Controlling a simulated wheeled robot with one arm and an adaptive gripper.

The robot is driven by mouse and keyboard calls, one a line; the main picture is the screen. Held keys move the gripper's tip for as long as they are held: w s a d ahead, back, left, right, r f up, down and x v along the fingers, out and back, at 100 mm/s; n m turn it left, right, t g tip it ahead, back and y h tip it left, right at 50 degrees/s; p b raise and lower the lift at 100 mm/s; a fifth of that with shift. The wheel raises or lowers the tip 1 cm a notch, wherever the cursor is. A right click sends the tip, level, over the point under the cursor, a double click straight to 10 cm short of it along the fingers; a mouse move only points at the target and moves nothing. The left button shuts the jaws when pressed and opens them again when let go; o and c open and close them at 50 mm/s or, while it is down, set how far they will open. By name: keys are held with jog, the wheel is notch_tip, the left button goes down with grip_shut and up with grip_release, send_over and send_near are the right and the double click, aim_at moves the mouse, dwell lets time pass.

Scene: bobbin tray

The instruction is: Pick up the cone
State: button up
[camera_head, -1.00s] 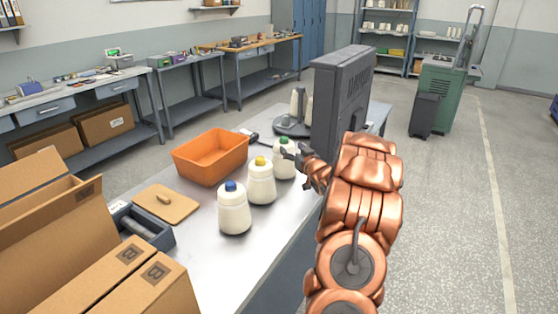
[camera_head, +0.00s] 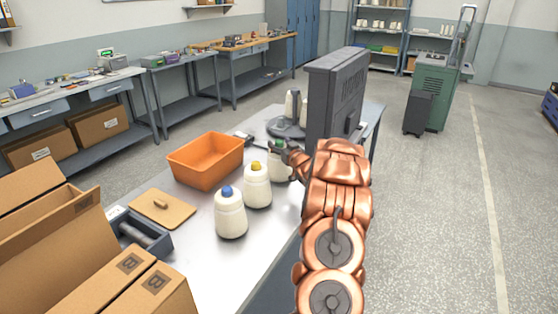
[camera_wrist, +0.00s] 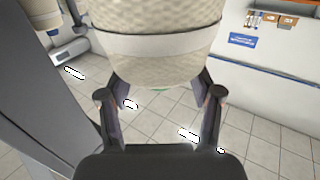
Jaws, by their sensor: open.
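Three cream cones stand upright in a row on the metal table: a blue-topped one (camera_head: 231,216), a yellow-topped one (camera_head: 257,187) and a rear one (camera_head: 279,173) beside my arm. My gripper (camera_head: 280,149) is at the top of the rear cone and hides part of it; its green cap barely shows. In the wrist view a cream cone (camera_wrist: 158,40) with a pale band fills the top middle. My open fingers (camera_wrist: 160,98) lie at either side of its lower end in that picture. I cannot tell whether they touch it.
An orange bin (camera_head: 204,165) stands left of the cones. A wooden board (camera_head: 160,209) and a grey tray (camera_head: 146,254) lie nearer, with cardboard boxes (camera_head: 58,231) in front.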

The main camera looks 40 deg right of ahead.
jog(key=shift+w+d, duration=0.15)
jog(key=shift+w, duration=0.3)
grip_shut()
dwell(0.3)
